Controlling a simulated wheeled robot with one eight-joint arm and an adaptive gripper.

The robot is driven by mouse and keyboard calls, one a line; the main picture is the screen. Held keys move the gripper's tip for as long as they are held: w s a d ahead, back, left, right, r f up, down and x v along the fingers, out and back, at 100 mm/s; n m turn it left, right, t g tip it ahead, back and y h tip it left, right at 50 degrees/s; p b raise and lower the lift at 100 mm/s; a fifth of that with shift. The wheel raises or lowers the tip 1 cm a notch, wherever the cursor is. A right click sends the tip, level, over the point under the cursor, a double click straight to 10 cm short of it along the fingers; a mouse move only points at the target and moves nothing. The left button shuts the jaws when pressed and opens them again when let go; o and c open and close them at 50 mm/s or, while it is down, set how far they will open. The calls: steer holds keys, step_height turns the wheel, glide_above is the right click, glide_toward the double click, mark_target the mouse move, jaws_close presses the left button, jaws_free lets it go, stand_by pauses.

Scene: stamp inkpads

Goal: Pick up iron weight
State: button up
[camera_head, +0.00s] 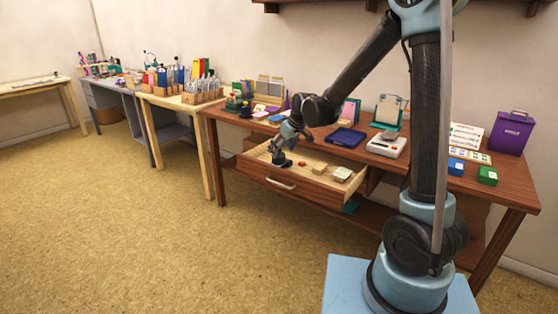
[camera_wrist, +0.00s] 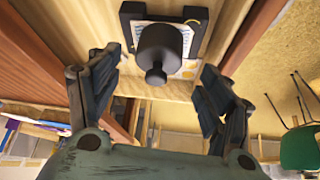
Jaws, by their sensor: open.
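The iron weight (camera_wrist: 161,50), a dark grey cylinder with a narrow neck and round knob, shows in the wrist view at the top middle. It sits on or in front of a black-edged flat piece with pale paper. My gripper (camera_wrist: 155,80) is open, with one finger on each side of the weight in the picture and clear space between; I see no contact. In the head view my gripper (camera_head: 281,154) points down into the left part of the open drawer (camera_head: 312,187). There the fingers and dark shapes blend, so I cannot make out the weight clearly.
The drawer also holds a small red item (camera_head: 302,164), a wooden block (camera_head: 319,169) and a pale stack (camera_head: 342,174). On the wooden table above stand a blue tray (camera_head: 345,137), a white scale (camera_head: 387,146) and a purple box (camera_head: 511,133). Floor before the drawer is clear.

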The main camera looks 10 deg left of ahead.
mark_target(279, 154)
steer(key=shift+x, duration=2.4)
steer(key=shift+w+d, duration=0.1)
jaws_close()
